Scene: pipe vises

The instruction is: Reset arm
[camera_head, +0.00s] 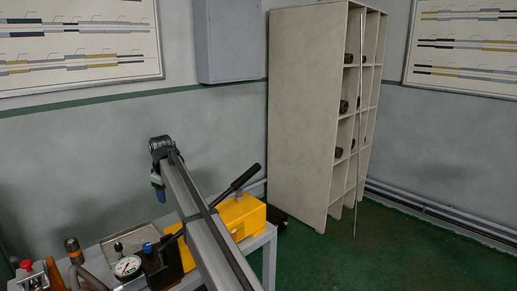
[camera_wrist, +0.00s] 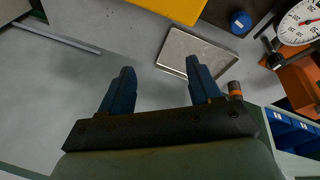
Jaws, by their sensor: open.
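My gripper (camera_wrist: 160,66) is open in the wrist view, its two blue fingers apart with nothing between them. In the head view its blue fingers (camera_head: 157,186) hang at the far end of my arm, above the back of the workbench. The workbench (camera_head: 268,238) is grey and partly hidden behind my arm. A shallow metal tray (camera_head: 112,243) lies on it and looks empty; it also shows just ahead of the fingertips in the wrist view (camera_wrist: 185,43).
A yellow hydraulic unit (camera_head: 243,213) with a black lever stands on the bench. A pressure gauge (camera_head: 128,267) and a red button box (camera_head: 33,275) are at the lower left. A tall shelf (camera_head: 303,110) holds dark pieces; a thin rod (camera_head: 359,150) leans on it.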

